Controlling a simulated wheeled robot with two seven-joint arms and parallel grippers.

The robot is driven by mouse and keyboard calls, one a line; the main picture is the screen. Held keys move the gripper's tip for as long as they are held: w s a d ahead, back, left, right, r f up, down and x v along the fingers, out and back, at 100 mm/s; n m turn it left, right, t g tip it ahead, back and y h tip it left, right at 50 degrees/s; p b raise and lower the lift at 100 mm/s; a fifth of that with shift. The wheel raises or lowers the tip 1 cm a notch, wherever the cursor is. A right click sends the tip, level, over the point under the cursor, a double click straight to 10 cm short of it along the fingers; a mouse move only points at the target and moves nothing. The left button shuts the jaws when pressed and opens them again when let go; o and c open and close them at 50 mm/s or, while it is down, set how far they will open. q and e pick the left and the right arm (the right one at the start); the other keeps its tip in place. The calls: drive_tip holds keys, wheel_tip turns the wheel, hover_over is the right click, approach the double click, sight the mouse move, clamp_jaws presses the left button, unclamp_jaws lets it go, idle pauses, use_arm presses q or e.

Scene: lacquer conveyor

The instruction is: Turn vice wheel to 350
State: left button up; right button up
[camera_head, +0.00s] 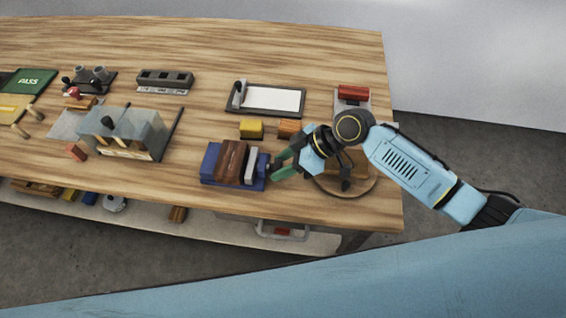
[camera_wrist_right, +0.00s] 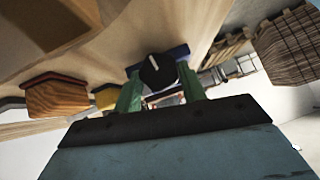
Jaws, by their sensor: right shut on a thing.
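The vice (camera_head: 210,160) is a blue block with a brown wooden piece (camera_head: 232,161) and a grey jaw plate (camera_head: 251,164), near the front edge of the table. Its wheel is a dark round knob (camera_wrist_right: 157,71) with a white pointer line, seen in the right wrist view. The pointer is close to upright there, leaning slightly left. No scale or numbers are readable. My right gripper (camera_head: 277,168) has green fingers at the vice's right end. The fingers (camera_wrist_right: 158,90) are shut on the wheel, one on each side. My left gripper is not in view.
A round wooden board (camera_head: 368,186) lies under my right wrist. A yellow block (camera_head: 251,128) and an orange block (camera_head: 289,127) sit behind the vice, with a clipboard-like tray (camera_head: 265,98) farther back. A clear-sided box (camera_head: 138,132) stands to the left.

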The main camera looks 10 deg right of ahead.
drive_tip(key=m+g+b, duration=0.1)
drive_tip(key=m+g+y+b, duration=0.1)
drive_tip(key=g, duration=0.1)
drive_tip(key=shift+w+f, duration=0.15)
drive_tip(key=shift+w, duration=0.15)
drive_tip(key=shift+d+y, duration=0.1)
drive_tip(key=shift+y, duration=0.2)
drive_tip(key=o, duration=1)
